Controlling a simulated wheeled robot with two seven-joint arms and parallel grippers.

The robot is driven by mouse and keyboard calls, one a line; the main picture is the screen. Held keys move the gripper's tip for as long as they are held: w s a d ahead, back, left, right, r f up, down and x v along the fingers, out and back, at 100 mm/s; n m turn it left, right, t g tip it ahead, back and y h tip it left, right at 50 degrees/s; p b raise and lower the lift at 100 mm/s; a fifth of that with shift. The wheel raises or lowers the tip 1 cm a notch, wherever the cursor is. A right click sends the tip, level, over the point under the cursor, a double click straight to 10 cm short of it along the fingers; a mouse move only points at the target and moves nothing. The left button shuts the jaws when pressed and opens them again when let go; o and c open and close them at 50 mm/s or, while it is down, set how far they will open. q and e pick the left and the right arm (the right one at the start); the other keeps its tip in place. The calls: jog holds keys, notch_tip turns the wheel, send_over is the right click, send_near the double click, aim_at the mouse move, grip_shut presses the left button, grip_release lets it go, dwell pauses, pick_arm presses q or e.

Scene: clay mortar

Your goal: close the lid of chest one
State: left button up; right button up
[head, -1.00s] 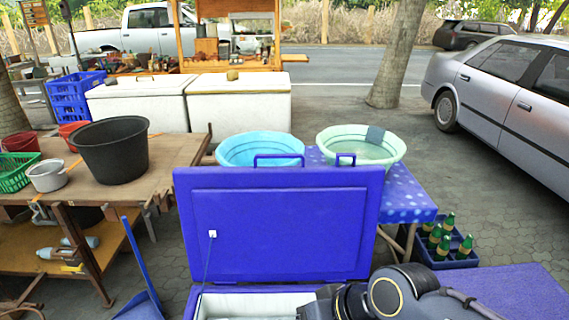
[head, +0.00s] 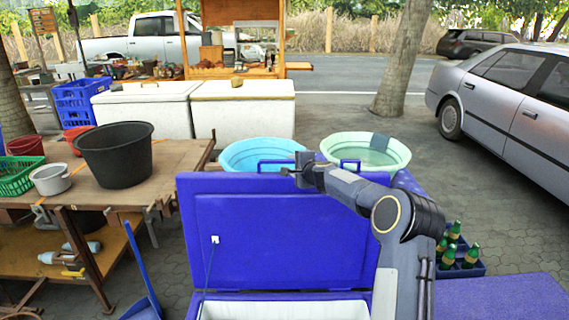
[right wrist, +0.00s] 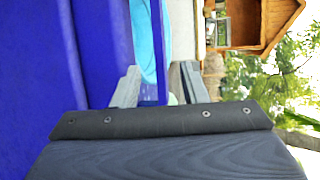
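The blue chest (head: 190,308) stands at the bottom centre of the head view, and its white inside shows. Its blue lid (head: 285,235) stands raised, nearly upright, with two handles on its top edge and a cord on its inner face. My right gripper (head: 288,172) is at the lid's top edge, near the middle, and hides part of the edge. In the right wrist view the two grey fingers (right wrist: 158,90) are apart, with blue and light-blue surfaces showing between them. I cannot tell whether they touch the lid. My left gripper is not in view.
A light-blue basin (head: 240,153) and a pale green basin (head: 388,153) stand behind the lid on a spotted blue table. A wooden bench (head: 180,160) with a black tub (head: 115,155) is at left. A bottle crate (head: 465,267) is at right. White chests (head: 245,112) stand behind.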

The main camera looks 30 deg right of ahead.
aim_at(285, 161)
jog(key=p+x, duration=0.4)
jog(key=x, duration=0.2)
jog(key=shift+w, duration=0.3)
jog(key=shift+w+f+p, duration=0.25)
jog(key=shift+w+p, duration=0.25)
jog(key=shift+w, duration=0.05)
grip_shut()
